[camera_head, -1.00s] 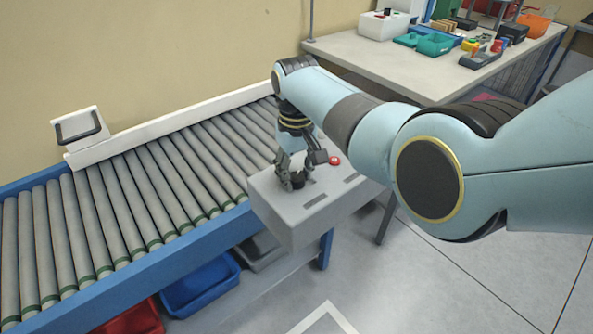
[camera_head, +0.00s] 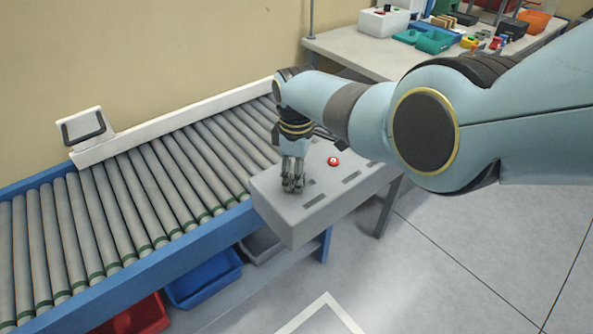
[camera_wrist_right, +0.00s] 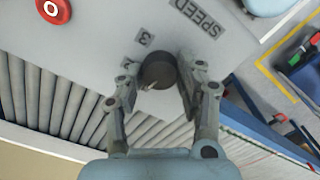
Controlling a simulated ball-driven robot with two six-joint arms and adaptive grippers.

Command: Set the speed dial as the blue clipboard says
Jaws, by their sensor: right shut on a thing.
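The speed dial (camera_wrist_right: 157,70) is a dark round knob on a grey control box (camera_head: 275,208), below a SPEED label (camera_wrist_right: 198,14) in the right wrist view. A 3 (camera_wrist_right: 145,38) shows beside it, and another mark is partly hidden by a finger. A light pointer mark on the dial faces the lower left of that view. My right gripper (camera_wrist_right: 156,68) is shut on the dial, one finger on each side. In the head view the right gripper (camera_head: 292,186) points down and hides the dial. No blue clipboard is in view. My left gripper is not in view.
A red button (camera_head: 333,160) is on the same box, also in the right wrist view (camera_wrist_right: 53,9). A roller conveyor (camera_head: 130,205) runs along the left. Blue (camera_head: 205,283) and red (camera_head: 138,318) bins are below it. A table (camera_head: 360,50) with parts stands behind.

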